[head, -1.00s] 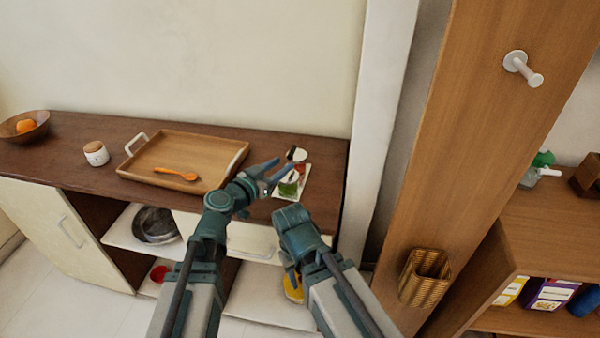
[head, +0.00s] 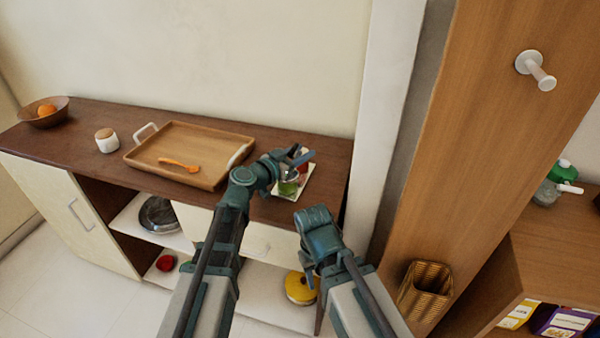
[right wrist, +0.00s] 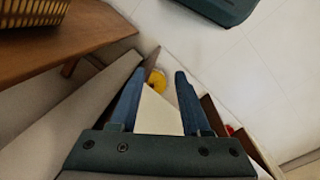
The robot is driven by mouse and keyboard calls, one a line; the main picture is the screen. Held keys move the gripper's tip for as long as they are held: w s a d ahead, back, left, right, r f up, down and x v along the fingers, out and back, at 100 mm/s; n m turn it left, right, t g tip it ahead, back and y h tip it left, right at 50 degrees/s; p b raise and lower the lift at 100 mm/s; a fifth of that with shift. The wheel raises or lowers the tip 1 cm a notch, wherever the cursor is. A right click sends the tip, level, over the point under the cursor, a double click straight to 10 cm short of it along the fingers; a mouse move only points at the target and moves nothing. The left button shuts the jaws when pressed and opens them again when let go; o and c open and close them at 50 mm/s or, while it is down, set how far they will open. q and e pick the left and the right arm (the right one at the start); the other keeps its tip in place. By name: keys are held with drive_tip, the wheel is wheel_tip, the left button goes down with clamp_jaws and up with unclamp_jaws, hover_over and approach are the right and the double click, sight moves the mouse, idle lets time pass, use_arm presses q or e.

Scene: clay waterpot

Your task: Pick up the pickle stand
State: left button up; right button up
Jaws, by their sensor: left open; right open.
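The pickle stand (head: 309,182) is a small white tray at the right end of the brown counter. It bears a green jar (head: 288,187) and a reddish item that my gripper partly hides. My left gripper (head: 301,156) is open over the stand, close to the jars; I cannot tell whether it touches anything. My right gripper is open and empty, low in front of the cabinet; its two fingers (right wrist: 160,76) show apart in the right wrist view.
A wooden tray (head: 220,140) with an orange spoon (head: 180,165) lies left of the stand. A white jar (head: 107,144) and a bowl (head: 60,118) stand farther left. A wooden post (head: 470,150) with a wicker basket (head: 425,290) rises at right. A yellow pot (head: 298,290) sits below.

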use_arm(q)
drive_tip(key=shift+a, duration=0.1)
clamp_jaws()
idle(1.2)
